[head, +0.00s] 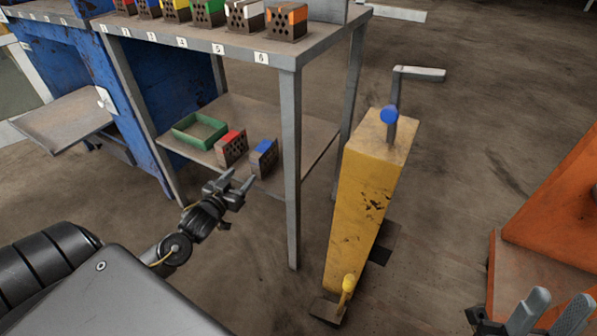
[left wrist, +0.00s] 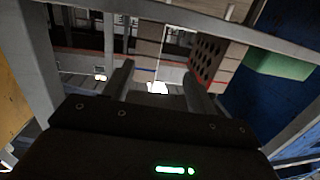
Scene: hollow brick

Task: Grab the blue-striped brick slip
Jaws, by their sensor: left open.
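The blue-striped brick slip (head: 263,157) stands on the lower shelf of the metal rack, near its front edge, with a blue patch on top and a dark holed face. My left gripper (head: 240,182) is open and empty, just in front of and below it in the head view, apart from it.
A red-striped brick (head: 231,147) stands close left of the blue one, and a green tray (head: 200,131) lies further left. The rack's front leg (head: 291,170) rises just right of the bricks. A yellow post (head: 366,205) with a crank stands further right.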

